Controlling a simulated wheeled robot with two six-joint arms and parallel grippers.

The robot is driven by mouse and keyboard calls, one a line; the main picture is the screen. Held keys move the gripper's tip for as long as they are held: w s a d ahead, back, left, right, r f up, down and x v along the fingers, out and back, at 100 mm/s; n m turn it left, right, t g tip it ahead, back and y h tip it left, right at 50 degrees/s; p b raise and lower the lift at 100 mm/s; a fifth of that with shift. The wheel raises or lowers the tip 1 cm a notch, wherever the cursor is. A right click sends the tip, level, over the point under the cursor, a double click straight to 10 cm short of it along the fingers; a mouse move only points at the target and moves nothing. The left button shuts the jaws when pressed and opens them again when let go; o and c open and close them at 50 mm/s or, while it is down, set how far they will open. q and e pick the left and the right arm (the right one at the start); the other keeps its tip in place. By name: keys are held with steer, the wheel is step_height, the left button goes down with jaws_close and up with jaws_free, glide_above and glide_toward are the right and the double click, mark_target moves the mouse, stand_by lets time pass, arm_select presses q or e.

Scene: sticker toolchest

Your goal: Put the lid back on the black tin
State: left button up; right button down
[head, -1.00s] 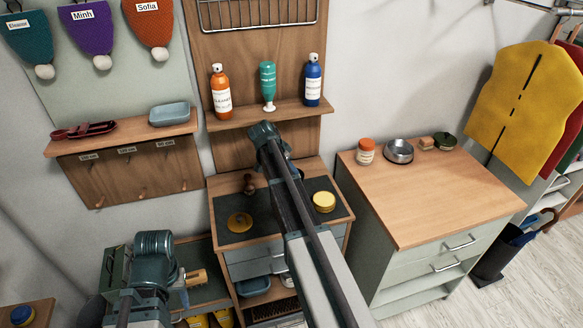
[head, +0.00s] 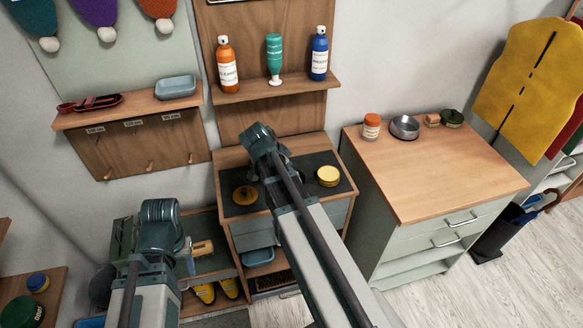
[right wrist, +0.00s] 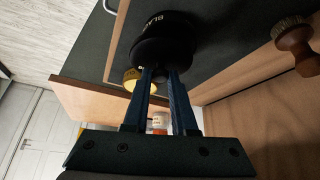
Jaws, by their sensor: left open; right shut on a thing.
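In the right wrist view my right gripper (right wrist: 162,76) is shut on the small knob of a black lid (right wrist: 162,52). The lid is right at the black tin (right wrist: 155,20), whose side shows pale letters. Whether the lid is fully seated cannot be told. In the head view my right wrist and forearm reach over the chest's dark top mat and hide the tin and lid. My left gripper (head: 186,258) is open, low at the left in the head view, its fingers partly hidden by its wrist.
A wooden brush (right wrist: 295,40) is close by in the right wrist view. Bottles stand on the shelf (head: 290,87) above. The right cabinet top (head: 430,175) is mostly clear.

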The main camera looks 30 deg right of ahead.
steer(key=r+p, duration=0.2)
steer(key=w+r+p, duration=0.1)
steer(key=r+p, duration=0.2)
steer(key=shift+f, duration=0.15)
steer(key=shift+f+b, duration=0.1)
steer(key=shift+b, duration=0.2)
step_height(320, 180, down, 6)
steer(key=b, duration=0.6)
steer(key=shift+f, duration=0.2)
stand_by(1.6)
steer(key=c, duration=0.6)
jaws_free()
steer(key=shift+c, duration=0.2)
steer(key=shift+o, duration=0.2)
steer(key=o, duration=0.4)
